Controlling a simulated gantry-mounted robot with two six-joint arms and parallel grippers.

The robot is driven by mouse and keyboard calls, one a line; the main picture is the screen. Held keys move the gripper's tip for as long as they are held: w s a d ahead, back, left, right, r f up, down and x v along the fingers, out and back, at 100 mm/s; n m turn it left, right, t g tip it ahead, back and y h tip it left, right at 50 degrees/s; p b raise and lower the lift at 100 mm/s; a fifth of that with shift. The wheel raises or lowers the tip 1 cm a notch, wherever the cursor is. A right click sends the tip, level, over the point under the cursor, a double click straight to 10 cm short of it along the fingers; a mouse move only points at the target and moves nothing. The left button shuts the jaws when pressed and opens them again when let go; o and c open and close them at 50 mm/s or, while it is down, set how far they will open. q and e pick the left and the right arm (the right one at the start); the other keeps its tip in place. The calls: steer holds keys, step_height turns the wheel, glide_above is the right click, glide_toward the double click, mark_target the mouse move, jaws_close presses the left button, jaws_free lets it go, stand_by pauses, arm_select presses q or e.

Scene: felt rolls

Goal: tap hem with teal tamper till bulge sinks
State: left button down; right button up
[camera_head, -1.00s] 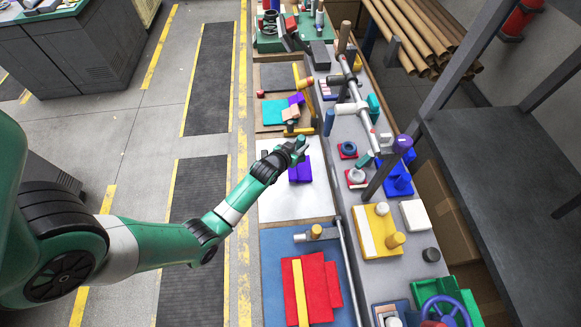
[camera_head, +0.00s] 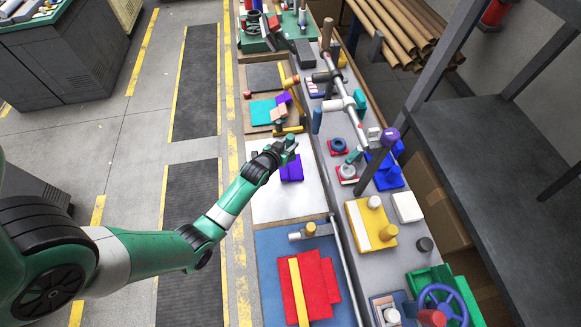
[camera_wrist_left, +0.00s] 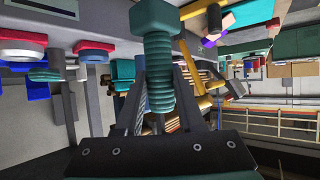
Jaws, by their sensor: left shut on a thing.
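My left gripper (camera_head: 286,147) is over the white board in the head view, just above the purple felt (camera_head: 291,171). In the left wrist view the gripper (camera_wrist_left: 161,72) is shut on the teal tamper (camera_wrist_left: 157,19), its ribbed shaft between the fingers and its wide block end beyond them. In the head view the tamper is small and mostly merged with the gripper's outline. The purple felt lies folded on the white board (camera_head: 275,205). I cannot make out a hem bulge or whether the tamper touches the felt. My right gripper is not in view.
A blue mat (camera_head: 268,285) with a red felt stack (camera_head: 318,287) lies nearer. A board with teal felt (camera_head: 262,111) and purple pieces lies beyond. A metal rail and a grey bench (camera_head: 361,285) with blocks and rings run along the right.

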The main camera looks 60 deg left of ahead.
mark_target(289, 139)
arm_select(q)
step_height(289, 139, up, 5)
steer(key=p, duration=0.5)
steer(key=shift+r, duration=0.15)
